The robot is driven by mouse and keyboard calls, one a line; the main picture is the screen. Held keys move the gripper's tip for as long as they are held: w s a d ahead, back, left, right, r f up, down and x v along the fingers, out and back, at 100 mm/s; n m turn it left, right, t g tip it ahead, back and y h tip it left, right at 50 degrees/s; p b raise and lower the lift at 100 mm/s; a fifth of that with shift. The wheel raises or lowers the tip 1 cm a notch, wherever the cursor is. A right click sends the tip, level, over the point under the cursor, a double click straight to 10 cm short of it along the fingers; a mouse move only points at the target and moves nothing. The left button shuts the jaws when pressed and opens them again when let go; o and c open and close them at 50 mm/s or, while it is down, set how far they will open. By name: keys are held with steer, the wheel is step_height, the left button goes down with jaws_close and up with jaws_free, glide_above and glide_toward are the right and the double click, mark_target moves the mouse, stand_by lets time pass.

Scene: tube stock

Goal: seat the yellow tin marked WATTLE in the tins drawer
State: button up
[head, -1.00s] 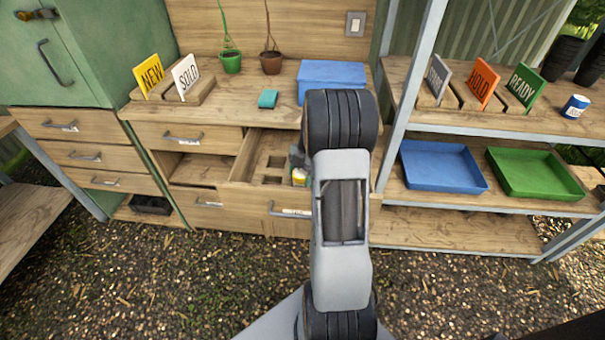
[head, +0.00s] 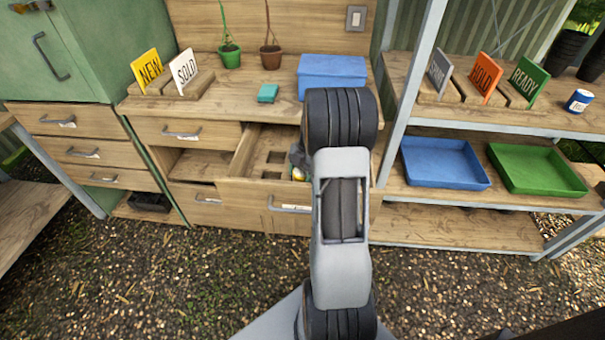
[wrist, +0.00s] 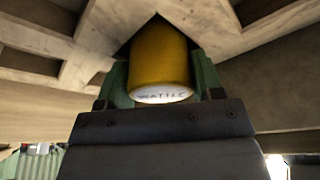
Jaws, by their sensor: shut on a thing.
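The yellow tin (wrist: 160,58) is held between the green fingers of my gripper (wrist: 163,80) in the wrist view. Its white end, lettered WATTLE, faces the camera. Its far end is at a dark opening between wooden dividers; I cannot tell how deep it sits. In the head view a little of the tin (head: 299,174) shows beside my arm, and my gripper (head: 297,158) is mostly hidden behind the arm. The open tins drawer (head: 238,188) is below them, with several square sockets in its floor.
A bench above the drawer holds a teal block (head: 268,93), a blue box (head: 332,78) and two potted plants. A grey shelf post (head: 407,95) stands right of the drawer. Blue (head: 445,164) and green trays sit on the shelf. An open cubby (head: 200,168) is left of the drawer.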

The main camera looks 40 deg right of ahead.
steer(key=shift+f, duration=0.25)
steer(key=o, duration=1)
steer(key=shift+a, duration=0.1)
steer(key=shift+c, duration=0.2)
steer(key=shift+o, duration=1)
steer(key=shift+s+f, duration=0.1)
steer(key=p+v, duration=0.1)
steer(key=v, duration=1.3)
